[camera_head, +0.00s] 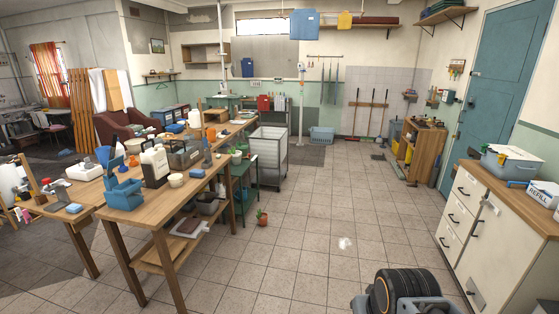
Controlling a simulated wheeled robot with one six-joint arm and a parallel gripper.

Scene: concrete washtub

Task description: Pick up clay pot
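A wooden workbench (158,218) crowded with bottles and boxes stands left of the pot. A wheeled grey bin (268,155) stands behind it. Cream drawers (468,210) line the right side. The tiled floor (330,205) between is mostly clear, with a small white patch.

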